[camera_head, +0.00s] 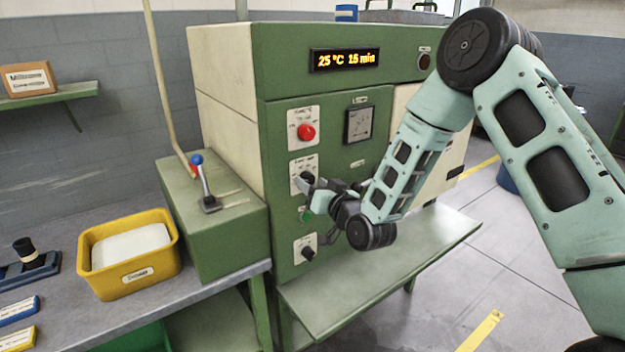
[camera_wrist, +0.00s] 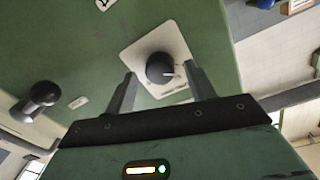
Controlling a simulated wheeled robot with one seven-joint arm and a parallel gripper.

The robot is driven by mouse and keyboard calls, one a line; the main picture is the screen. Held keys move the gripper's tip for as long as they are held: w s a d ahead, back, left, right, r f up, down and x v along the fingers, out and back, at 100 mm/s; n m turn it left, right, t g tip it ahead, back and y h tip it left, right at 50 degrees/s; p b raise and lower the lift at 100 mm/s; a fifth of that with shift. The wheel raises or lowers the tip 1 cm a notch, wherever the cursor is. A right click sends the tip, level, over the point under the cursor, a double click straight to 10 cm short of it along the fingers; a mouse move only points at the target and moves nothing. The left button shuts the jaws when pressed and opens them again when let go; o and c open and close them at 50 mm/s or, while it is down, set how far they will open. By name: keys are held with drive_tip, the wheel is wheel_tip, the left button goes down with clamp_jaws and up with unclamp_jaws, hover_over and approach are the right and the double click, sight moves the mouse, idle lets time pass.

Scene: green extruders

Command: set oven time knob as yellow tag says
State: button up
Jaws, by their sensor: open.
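The green oven (camera_head: 385,85) stands at the centre, and its display (camera_head: 345,60) reads 25 °C 15 min. A dark round knob on a white plate (camera_head: 303,166) is on its front, partly hidden by my gripper (camera_head: 314,186). In the wrist view my gripper (camera_wrist: 159,70) is open, with its fingers on either side of a black knob (camera_wrist: 160,68) with a white mark. I cannot tell whether they touch it. Another dark knob (camera_head: 308,253) sits lower on the front. A yellow tag (camera_head: 18,340) lies at the bottom left, its writing too small to read.
A red button (camera_head: 306,132) is above the knob, and a gauge (camera_head: 358,123) is to its right. A green shelf (camera_head: 370,275) juts out below. A lever (camera_head: 205,185), a yellow bin (camera_head: 130,255) and a blue tag (camera_head: 18,311) are at left.

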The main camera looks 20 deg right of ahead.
drive_tip(key=shift+w+a, duration=0.1)
drive_tip(key=shift+w, duration=0.3)
drive_tip(key=shift+c, duration=0.3)
drive_tip(key=c, duration=0.9)
drive_tip(key=m+b, duration=0.2)
drive_tip(key=m, duration=0.1)
drive_tip(key=shift+f, duration=0.15)
drive_tip(key=m+b, duration=0.2)
drive_tip(key=m, duration=0.2)
drive_tip(key=shift+r+m, duration=0.2)
drive_tip(key=shift+m, duration=0.2)
